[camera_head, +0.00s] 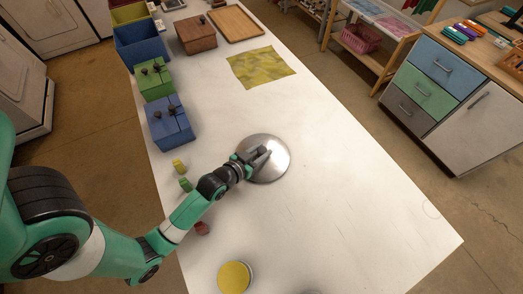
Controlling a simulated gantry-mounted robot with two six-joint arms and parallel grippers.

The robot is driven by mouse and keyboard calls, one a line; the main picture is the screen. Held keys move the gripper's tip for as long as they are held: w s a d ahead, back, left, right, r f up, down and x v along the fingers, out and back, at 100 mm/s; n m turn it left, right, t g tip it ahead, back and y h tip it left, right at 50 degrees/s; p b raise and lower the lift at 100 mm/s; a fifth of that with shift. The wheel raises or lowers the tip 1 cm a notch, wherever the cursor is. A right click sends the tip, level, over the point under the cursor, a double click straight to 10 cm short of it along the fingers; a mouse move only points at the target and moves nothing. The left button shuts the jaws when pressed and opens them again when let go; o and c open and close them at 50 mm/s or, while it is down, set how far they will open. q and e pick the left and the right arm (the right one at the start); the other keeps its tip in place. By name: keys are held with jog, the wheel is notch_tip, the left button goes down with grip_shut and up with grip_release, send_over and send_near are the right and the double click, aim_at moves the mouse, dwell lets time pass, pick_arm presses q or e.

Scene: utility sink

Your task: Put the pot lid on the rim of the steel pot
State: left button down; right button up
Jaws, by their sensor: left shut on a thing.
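The pot lid (277,167) is a round, shiny steel disc near the middle of the white table. My left gripper (262,152) reaches over it from the left and is shut on the lid at its middle; the fingers hide the grip point. I cannot make out the steel pot; no pot wall or rim shows clearly, and the lid may hide what lies beneath it. I cannot tell how high the lid is above the table. My right gripper is not in view.
A round yellow-topped thing (235,277) stands at the front. Small yellow (179,166), green (186,184) and red (202,228) pieces lie near my left arm. Blue (170,128) and green (155,82) boxes line the left edge. A yellow cloth (260,67) lies farther back. The table's right side is clear.

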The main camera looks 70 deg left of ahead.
pick_arm(q)
jog(key=shift+c, duration=2.3)
grip_release()
jog(key=shift+f, duration=0.1)
jog(key=shift+r, duration=0.25)
jog(key=p+v, duration=0.1)
jog(key=v, duration=1.1)
jog(key=shift+w, duration=0.1)
